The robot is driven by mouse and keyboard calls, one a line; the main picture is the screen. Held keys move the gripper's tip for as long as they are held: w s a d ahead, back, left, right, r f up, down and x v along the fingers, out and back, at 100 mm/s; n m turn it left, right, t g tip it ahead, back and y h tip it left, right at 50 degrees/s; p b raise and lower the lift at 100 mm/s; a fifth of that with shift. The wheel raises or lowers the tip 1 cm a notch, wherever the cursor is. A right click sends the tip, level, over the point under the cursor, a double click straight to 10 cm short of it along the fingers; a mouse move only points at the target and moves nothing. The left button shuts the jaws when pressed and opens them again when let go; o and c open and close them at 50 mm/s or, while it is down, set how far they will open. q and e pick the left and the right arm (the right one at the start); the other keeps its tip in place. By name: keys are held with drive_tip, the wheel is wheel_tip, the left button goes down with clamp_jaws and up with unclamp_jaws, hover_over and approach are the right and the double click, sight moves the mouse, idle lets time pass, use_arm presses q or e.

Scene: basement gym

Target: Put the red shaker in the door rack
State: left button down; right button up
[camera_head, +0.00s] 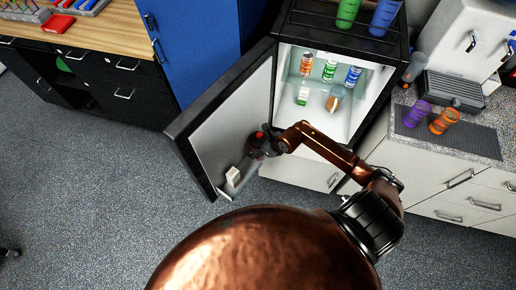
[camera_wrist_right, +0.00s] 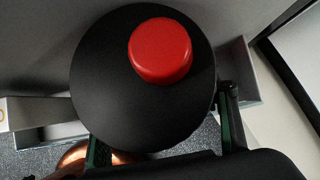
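The red shaker shows in the right wrist view as a round black lid with a red cap (camera_wrist_right: 160,50); its body is hidden below the lid. In the head view its red cap (camera_head: 259,134) shows at the inner side of the open fridge door (camera_head: 222,122). My right gripper (camera_head: 264,146) is around the shaker, with a finger at each side of it in the wrist view (camera_wrist_right: 165,130). The door rack (camera_wrist_right: 243,70) shows behind and beside the shaker; I cannot tell whether the shaker touches its floor. My left gripper is not in view.
A white carton (camera_head: 233,176) stands in the door rack, left of the shaker. Bottles and a carton stand on the fridge shelves (camera_head: 330,85). Purple (camera_head: 417,113) and orange (camera_head: 444,120) shakers stand on the right counter. A blue cabinet (camera_head: 200,45) is behind the door.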

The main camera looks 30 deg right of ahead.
drive_tip(key=shift+o, duration=0.6)
drive_tip(key=shift+r, duration=0.2)
drive_tip(key=p+v, duration=0.2)
drive_tip(key=v, duration=0.9)
drive_tip(key=shift+s+r, duration=0.25)
drive_tip(key=shift+r, duration=0.05)
